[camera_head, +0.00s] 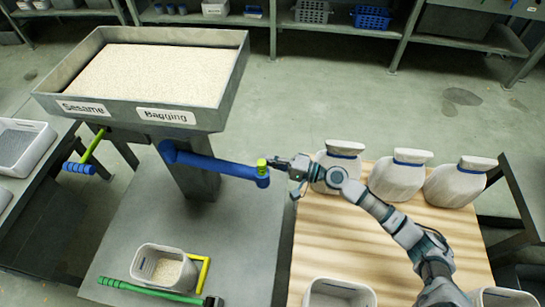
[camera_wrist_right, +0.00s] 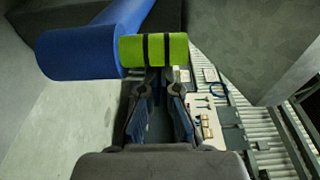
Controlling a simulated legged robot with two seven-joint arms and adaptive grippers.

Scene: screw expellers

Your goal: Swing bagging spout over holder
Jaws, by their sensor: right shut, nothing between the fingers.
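The bagging spout (camera_head: 215,165) is a blue pipe reaching right from the grey column under the hopper, with a yellow-green collar (camera_head: 262,167) at its free end. In the right wrist view the green collar with dark bands (camera_wrist_right: 153,50) lies across the front of my fingers, beside the blue pipe (camera_wrist_right: 85,45). My right gripper (camera_head: 272,163) is shut and empty, its tips at or very near the collar; contact is unclear. A yellow corner bracket (camera_head: 202,272), possibly the holder, lies below on the grey bench beside a white bin of seed (camera_head: 163,268). My left gripper is out of view.
The hopper (camera_head: 215,118), labelled Sesame and Bagging, is full of pale seed. A green-and-blue lever (camera_head: 90,155) hangs at its left. A green bar (camera_head: 150,291) lies at the bench front. Several white bags (camera_head: 397,175) stand on the wooden table. The bench between spout and bin is clear.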

